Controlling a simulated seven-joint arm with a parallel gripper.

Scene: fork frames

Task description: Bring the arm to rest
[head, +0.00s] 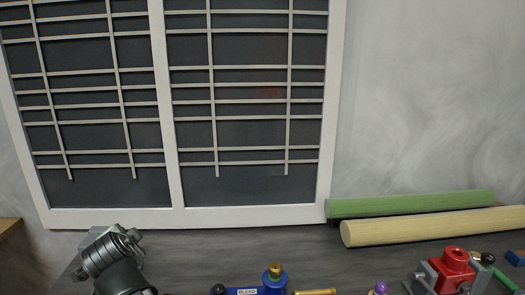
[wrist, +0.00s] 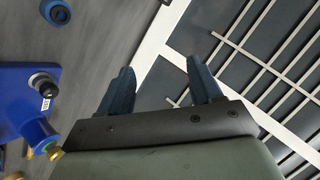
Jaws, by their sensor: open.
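My gripper (wrist: 158,75) shows in the wrist view, with two dark blue fingers spread well apart. Nothing is between the fingers. They reach up the picture, across the grey table top (wrist: 125,25) and the white frame of the dark latticed panel (wrist: 160,40). I cannot make out the gripper in the head view.
A blue fixture with brass parts (wrist: 20,95) lies left of my gripper; a small blue round part (wrist: 56,12) is farther up. In the head view, green (head: 410,204) and cream (head: 430,228) rods lie right, behind a red-and-grey device (head: 457,264). A ribbed grey metal piece (head: 110,258) is lower left.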

